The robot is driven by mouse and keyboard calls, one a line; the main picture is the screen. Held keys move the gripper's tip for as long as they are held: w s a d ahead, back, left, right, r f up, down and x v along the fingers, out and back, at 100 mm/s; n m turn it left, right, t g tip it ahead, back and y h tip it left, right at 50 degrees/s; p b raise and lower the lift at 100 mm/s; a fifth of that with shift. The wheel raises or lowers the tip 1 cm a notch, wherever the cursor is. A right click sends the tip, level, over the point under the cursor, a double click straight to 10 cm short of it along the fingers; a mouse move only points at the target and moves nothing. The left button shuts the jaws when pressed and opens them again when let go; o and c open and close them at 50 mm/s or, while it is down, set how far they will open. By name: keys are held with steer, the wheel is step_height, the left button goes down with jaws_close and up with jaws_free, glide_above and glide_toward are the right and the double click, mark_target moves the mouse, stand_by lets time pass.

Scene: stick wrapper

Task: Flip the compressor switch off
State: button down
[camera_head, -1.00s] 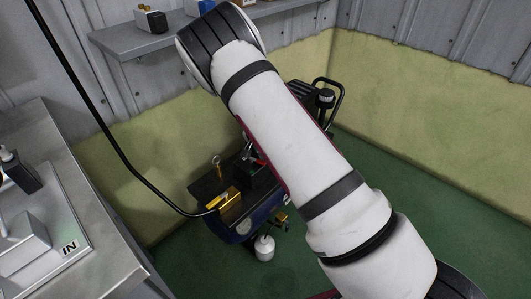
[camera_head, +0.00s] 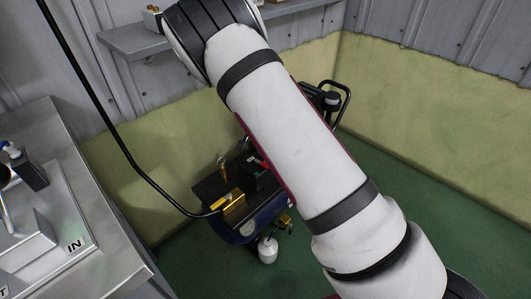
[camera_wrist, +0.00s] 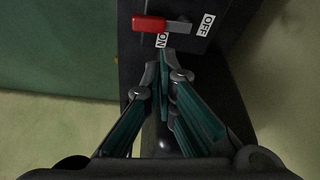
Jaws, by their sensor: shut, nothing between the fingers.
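The compressor (camera_head: 245,226) stands on the green floor in the head view, partly hidden behind my arm. Its red switch (camera_wrist: 149,24) shows near the top of the wrist view. The red lever lies on the left, by the ON label (camera_wrist: 162,41); the OFF label (camera_wrist: 206,26) is to the right. My gripper (camera_wrist: 164,57) is shut and empty, its fingertips just below the switch in the picture and close to the ON label. I cannot tell whether they touch the panel. In the head view my arm hides the gripper.
A metal table (camera_head: 112,244) with an IN-marked plate stands at the left. A black hose (camera_head: 110,130) runs down to the compressor's brass fitting. A grey shelf (camera_head: 135,40) is on the back wall. Green floor (camera_head: 400,200) is open to the right.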

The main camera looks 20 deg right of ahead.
steer(key=v, duration=0.6)
steer(key=shift+r, duration=0.25)
steer(key=shift+s+r, duration=0.1)
steer(key=shift+s, duration=0.1)
steer(key=s+r+n+g+y, duration=0.2)
steer(key=s+r+n+y, duration=0.2)
steer(key=s+r, duration=1.8)
steer(key=s+d+r+n+h, duration=0.15)
steer(key=s+n, duration=0.45)
steer(key=s, duration=2)
step_height(320, 180, up, 29)
steer(key=d+t+p, duration=0.1)
steer(key=t+p, duration=0.2)
steer(key=p, duration=2.4)
steer(key=shift+w+d+f+t, duration=0.2)
steer(key=shift+t, duration=0.2)
